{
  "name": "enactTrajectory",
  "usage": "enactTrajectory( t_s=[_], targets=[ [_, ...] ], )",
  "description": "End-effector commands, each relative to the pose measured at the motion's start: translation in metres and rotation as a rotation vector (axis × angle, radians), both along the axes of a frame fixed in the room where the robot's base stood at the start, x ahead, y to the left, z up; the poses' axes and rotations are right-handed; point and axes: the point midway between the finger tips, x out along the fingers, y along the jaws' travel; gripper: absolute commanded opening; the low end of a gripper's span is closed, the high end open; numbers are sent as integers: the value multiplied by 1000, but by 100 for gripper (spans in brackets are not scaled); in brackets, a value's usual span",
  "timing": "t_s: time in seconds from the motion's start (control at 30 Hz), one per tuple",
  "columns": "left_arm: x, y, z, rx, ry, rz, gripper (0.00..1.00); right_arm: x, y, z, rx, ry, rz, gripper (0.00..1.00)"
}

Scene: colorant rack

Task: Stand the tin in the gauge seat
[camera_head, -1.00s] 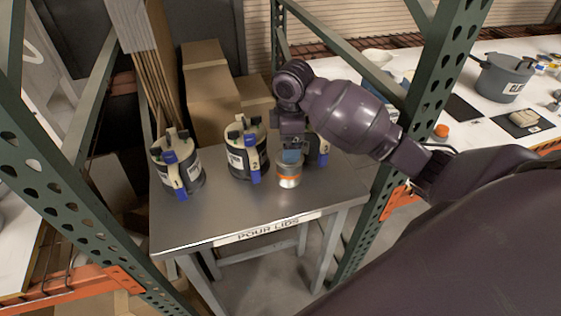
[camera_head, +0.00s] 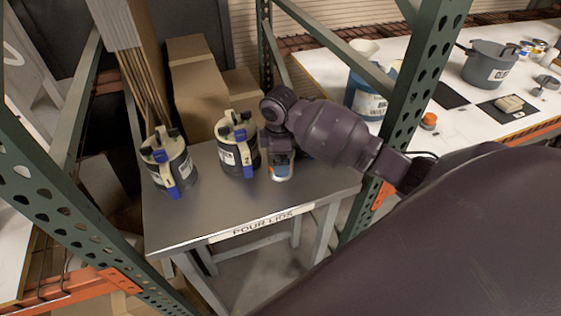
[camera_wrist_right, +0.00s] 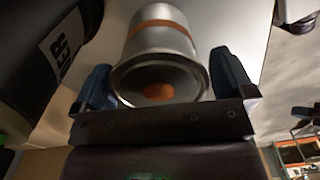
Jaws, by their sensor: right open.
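The tin (camera_head: 281,174), silver with an orange band, stands upright on the metal table near its right side. In the right wrist view, the tin (camera_wrist_right: 160,42) sits between the two fingers, its end with an orange spot facing the camera. My right gripper (camera_wrist_right: 163,86) is open around the tin, with a gap visible at least at the right finger. In the head view, my right gripper (camera_head: 280,156) reaches down over the tin from above. I cannot make out the gauge seat in these views. My left gripper is not in view.
Two dark pots with handles, the left pot (camera_head: 168,165) and the middle pot (camera_head: 236,150), stand on the metal table (camera_head: 215,205). A dark labelled container (camera_wrist_right: 40,50) is close beside the tin. A green rack post (camera_head: 425,75) separates the table from the white bench (camera_head: 440,125).

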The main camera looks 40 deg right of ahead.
Motion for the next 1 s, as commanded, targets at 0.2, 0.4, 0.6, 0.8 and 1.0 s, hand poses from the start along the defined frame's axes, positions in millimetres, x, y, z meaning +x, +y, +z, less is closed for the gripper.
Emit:
enactTrajectory(
  t_s=[0.2, 0.4, 0.6, 0.8, 1.0],
  targets=[
    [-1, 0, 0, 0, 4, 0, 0, 0, 0, -19, 0, 0, 0, 100],
    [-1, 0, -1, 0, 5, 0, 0, 0, 0, -20, 0, -1, 0, 100],
    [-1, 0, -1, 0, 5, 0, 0, 0, 0, -20, 0, -1, 0, 76],
    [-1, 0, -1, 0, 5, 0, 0, 0, 0, -20, 0, -1, 0, 45],
    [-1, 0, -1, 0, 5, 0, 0, 0, 0, -20, 0, -1, 0, 14]
  ],
)
